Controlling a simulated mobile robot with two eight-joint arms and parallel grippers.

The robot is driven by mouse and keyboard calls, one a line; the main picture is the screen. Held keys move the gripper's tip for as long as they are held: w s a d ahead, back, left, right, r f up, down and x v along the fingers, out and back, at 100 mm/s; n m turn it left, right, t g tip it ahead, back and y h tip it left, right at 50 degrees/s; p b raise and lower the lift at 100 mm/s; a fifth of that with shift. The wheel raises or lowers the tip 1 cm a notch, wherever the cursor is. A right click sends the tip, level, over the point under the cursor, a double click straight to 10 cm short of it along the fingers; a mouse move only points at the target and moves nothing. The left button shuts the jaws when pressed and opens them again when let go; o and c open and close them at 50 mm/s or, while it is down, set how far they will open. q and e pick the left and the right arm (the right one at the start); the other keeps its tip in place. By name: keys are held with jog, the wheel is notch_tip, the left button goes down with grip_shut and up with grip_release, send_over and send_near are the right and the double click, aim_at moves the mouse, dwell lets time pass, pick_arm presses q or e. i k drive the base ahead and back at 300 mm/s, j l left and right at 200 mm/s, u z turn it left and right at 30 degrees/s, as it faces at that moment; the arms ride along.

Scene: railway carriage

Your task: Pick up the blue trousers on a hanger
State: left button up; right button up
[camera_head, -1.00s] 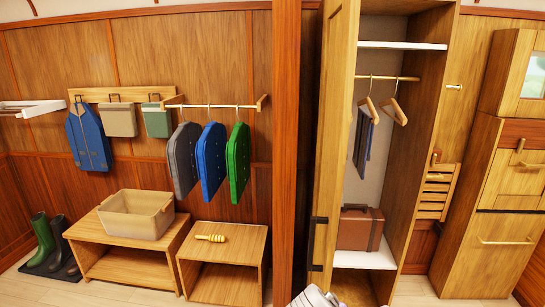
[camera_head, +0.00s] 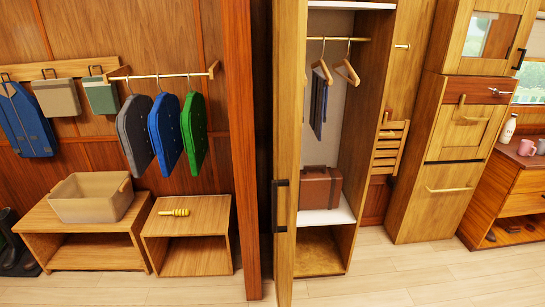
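The blue trousers (camera_head: 319,103) hang folded over a wooden hanger (camera_head: 322,71) on the rail inside the open wardrobe, seen nearly edge-on. An empty wooden hanger (camera_head: 347,71) hangs just to their right on the same rail. The wardrobe door (camera_head: 289,150) stands open at the left of the opening, with its dark handle (camera_head: 279,205) on it. Neither of my grippers shows in the head view now.
A brown suitcase (camera_head: 319,187) stands on the white shelf (camera_head: 330,214) below the trousers. Grey, blue and green garments hang on a wall rail (camera_head: 160,76) at left. A wooden post (camera_head: 241,150) stands between. The floor (camera_head: 400,278) in front is clear.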

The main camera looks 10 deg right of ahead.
aim_at(321, 83)
jog(key=i+j+z, duration=0.1)
jog(key=j+z, duration=0.2)
jog(key=i+j+z, duration=0.1)
jog(key=j+z, duration=0.2)
jog(key=i+l+u, duration=0.2)
jog(key=l, duration=0.55)
jog(key=k+l+u, duration=0.2)
jog(key=l, duration=0.5)
jog(key=i+l+u, duration=0.2)
jog(key=l, duration=0.55)
jog(key=k+l+u, duration=0.2)
jog(key=l, duration=0.5)
jog(key=k+l+u, duration=0.2)
jog(key=l, duration=0.55)
jog(key=i, duration=0.75)
